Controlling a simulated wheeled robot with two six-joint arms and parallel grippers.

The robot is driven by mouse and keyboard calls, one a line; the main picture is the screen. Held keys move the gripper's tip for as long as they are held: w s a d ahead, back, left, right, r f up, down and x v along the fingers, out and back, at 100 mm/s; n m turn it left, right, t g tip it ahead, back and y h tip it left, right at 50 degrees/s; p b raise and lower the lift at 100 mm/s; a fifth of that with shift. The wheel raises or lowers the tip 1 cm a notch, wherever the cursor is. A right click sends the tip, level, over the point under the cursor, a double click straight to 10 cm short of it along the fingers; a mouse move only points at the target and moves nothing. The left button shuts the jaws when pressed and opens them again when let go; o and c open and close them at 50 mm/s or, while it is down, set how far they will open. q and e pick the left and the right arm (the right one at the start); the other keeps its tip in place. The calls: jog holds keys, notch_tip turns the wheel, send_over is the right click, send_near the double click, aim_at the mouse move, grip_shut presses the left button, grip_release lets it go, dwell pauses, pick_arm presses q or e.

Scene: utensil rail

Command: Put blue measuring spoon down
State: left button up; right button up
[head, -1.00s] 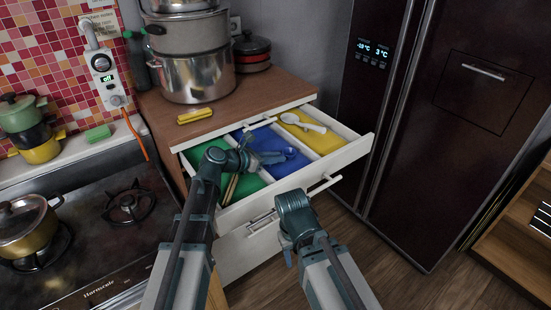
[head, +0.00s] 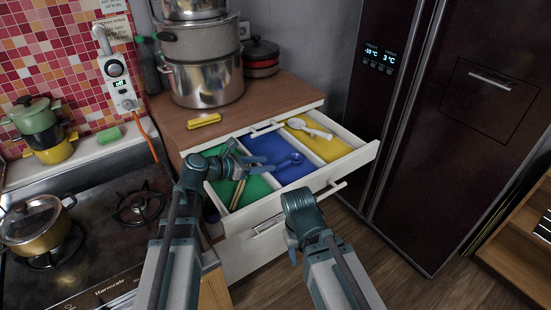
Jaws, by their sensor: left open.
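The blue measuring spoon (head: 294,158) lies in the middle, blue-lined compartment of the open drawer (head: 345,160), its bowl toward the right. My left gripper (head: 257,163) is open over the left part of that compartment, beside the spoon's handle end. The handle is partly hard to make out against the blue lining and the gripper. My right gripper (head: 291,250) hangs low in front of the drawer, apart from the spoon; its fingers are mostly hidden behind the arm.
A white spoon (head: 308,129) lies in the yellow compartment. Wooden sticks (head: 238,193) lie in the green one. Pots (head: 204,82) and a yellow sponge (head: 203,121) stand on the counter above. The fridge (head: 455,130) is at right, the stove (head: 95,225) at left.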

pick_arm(q)
jog(key=shift+p+v, duration=0.5)
jog(key=shift+v, duration=1.55)
